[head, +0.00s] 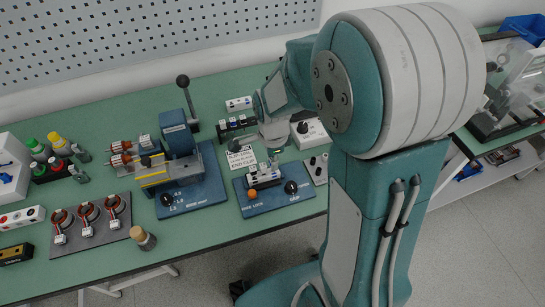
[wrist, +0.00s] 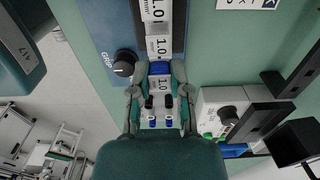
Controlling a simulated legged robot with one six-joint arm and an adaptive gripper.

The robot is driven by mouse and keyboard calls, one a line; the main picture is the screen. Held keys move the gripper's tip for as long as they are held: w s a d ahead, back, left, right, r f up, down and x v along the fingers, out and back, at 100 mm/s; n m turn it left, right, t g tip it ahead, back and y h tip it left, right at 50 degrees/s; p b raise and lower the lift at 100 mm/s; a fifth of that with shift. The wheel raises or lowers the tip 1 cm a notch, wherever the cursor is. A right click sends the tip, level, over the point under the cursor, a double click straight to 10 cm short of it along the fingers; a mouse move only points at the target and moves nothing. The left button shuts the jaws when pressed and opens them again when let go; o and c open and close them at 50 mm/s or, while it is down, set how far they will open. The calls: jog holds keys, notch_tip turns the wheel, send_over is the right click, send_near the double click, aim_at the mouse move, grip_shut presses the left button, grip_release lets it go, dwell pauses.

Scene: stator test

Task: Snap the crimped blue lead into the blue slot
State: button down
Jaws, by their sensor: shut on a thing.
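In the wrist view my gripper (wrist: 160,74) is shut on a small piece with a blue band and a white face marked 1.0 (wrist: 159,84). Two dark stems with blue ends (wrist: 160,121) show between the fingers, nearer the palm; I cannot tell whether they belong to the held piece. White blocks marked 1.0 (wrist: 158,46) line up just beyond the fingertips, over a blue base with a GRIP knob (wrist: 124,62). In the head view my gripper (head: 271,160) is low over the blue base (head: 270,203). The crimp on the lead and the blue slot cannot be made out.
A blue press with a lever (head: 178,135) stands left of the base. Three round parts with red leads (head: 88,212) sit on a dark plate at the left. A white box with a knob (wrist: 222,115) and black brackets (wrist: 262,120) are right of my gripper.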

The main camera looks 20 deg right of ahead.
jog(key=shift+f, duration=0.1)
jog(key=shift+f, duration=0.5)
jog(key=shift+f, duration=0.1)
dwell(0.9)
jog(key=c, duration=0.5)
grip_release()
notch_tip(320, 180, up, 12)
dwell(0.7)
